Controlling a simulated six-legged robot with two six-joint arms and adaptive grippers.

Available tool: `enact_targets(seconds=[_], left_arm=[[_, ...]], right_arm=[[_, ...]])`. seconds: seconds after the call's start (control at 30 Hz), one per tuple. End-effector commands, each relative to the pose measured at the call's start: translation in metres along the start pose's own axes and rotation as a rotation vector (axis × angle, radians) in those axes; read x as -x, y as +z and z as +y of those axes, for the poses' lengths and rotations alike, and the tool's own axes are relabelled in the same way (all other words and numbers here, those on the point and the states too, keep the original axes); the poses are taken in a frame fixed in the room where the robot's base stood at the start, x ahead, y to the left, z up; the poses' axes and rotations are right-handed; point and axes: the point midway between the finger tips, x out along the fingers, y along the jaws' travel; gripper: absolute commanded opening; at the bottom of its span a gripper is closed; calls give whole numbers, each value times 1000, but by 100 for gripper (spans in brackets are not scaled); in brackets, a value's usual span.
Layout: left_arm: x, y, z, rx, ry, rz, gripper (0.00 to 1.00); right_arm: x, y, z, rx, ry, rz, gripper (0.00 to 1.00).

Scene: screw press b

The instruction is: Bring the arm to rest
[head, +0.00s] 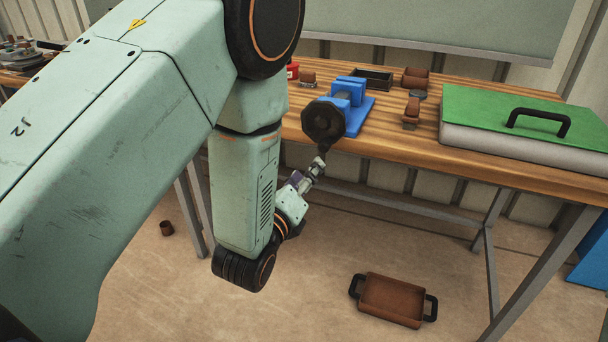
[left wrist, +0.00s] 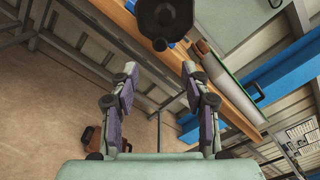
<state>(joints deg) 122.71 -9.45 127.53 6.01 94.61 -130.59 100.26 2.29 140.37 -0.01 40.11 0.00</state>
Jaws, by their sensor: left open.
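My left arm (head: 240,190) comes in from the left and bends down in front of the workbench. My left gripper (head: 317,167) is just below the black handwheel (head: 323,121) of the blue screw press (head: 358,104), near the bench's front edge. In the left wrist view its two fingers (left wrist: 159,72) are spread apart with nothing between them. The handwheel also shows there at the top (left wrist: 165,16), beyond the fingertips. Whether the gripper touches the handwheel is hard to tell, but a gap seems to show. My right gripper is not in view.
The wooden bench (head: 465,160) bears a grey case with a green top (head: 530,115) and black handle, a black tray (head: 372,78), brown blocks (head: 415,78) and a red item (head: 292,71).

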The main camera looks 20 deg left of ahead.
Motion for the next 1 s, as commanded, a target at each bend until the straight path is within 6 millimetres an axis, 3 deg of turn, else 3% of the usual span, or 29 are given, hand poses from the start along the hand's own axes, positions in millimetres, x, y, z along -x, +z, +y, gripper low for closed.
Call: enact_targets(seconds=[0.27, 0.37, 0.57, 0.77, 1.0], left_arm=[[0, 0, 0, 33, 1, 1, 47], [0, -4, 5, 151, 22, 17, 47], [8, -27, 29, 560, 164, 87, 47], [33, -58, 67, 983, 402, 105, 47], [94, -103, 122, 1461, 791, -10, 47]], right_arm=[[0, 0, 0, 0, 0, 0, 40], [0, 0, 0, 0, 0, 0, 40], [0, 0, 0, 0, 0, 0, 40], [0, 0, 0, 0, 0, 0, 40], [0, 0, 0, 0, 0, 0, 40]])
